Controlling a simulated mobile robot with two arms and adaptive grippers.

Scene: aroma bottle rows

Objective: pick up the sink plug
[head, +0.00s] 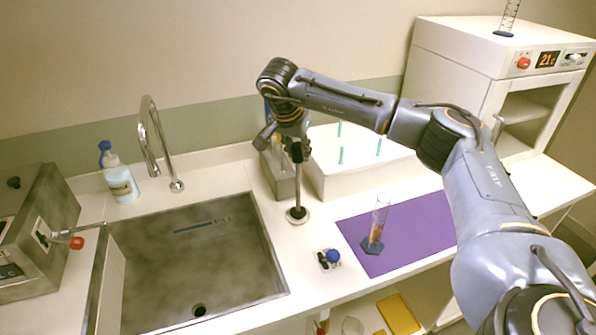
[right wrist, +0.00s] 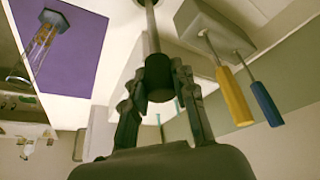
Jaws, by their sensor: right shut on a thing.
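The sink plug (head: 297,214) is a round metal disc with a thin upright rod and a dark knob on top. It is upright at the counter just right of the sink; I cannot tell whether its disc touches the surface. My right gripper (head: 296,148) is above the disc, shut on the knob. My left gripper is in neither view.
The metal sink (head: 150,260) has a drain hole (head: 199,310) and a faucet (head: 160,145). A soap bottle (head: 122,184) stands behind it. A purple mat (head: 420,215) with a glass cylinder (head: 379,222) lies right. A grey holder with screwdrivers (head: 281,182) is close behind the plug.

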